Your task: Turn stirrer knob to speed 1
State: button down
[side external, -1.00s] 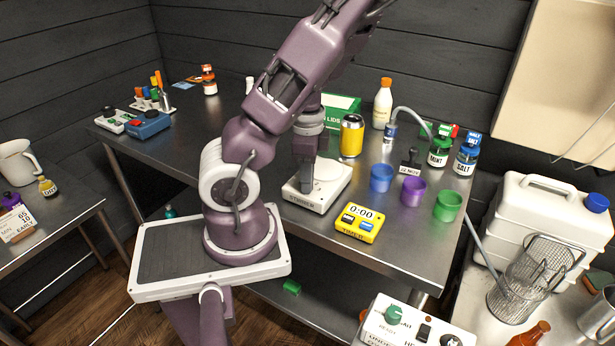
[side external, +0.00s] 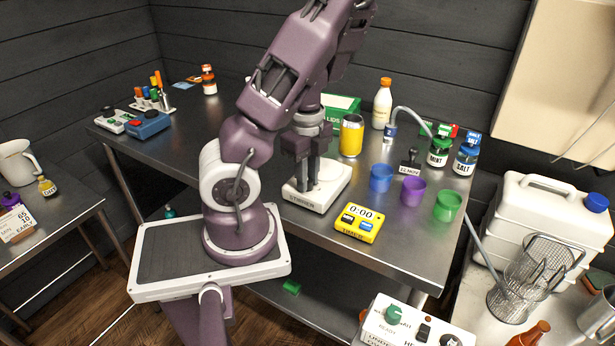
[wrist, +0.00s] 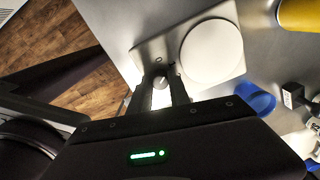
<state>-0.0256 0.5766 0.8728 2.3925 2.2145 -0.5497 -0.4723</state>
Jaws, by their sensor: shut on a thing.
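The stirrer (side external: 322,196) is a white box with its name on the front edge, standing on the steel bench. Its round white plate shows clearly in the wrist view (wrist: 211,52). My gripper (side external: 307,187) points down over the near left part of the stirrer. In the wrist view its dark fingers (wrist: 160,84) are shut on the small pale stirrer knob (wrist: 160,83), beside the round plate. The fingers hide most of the knob, and I cannot read its speed setting.
A yellow timer (side external: 358,223) reading 0:00 lies right of the stirrer. A yellow can (side external: 351,136) stands behind it. Blue (side external: 381,178), purple (side external: 413,191) and green (side external: 447,206) cups stand to the right.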

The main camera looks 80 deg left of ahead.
jog(key=shift+m, duration=0.8)
jog(key=c, duration=1.5)
grip_release()
notch_tip(320, 180, up, 7)
jog(key=shift+r, duration=0.1)
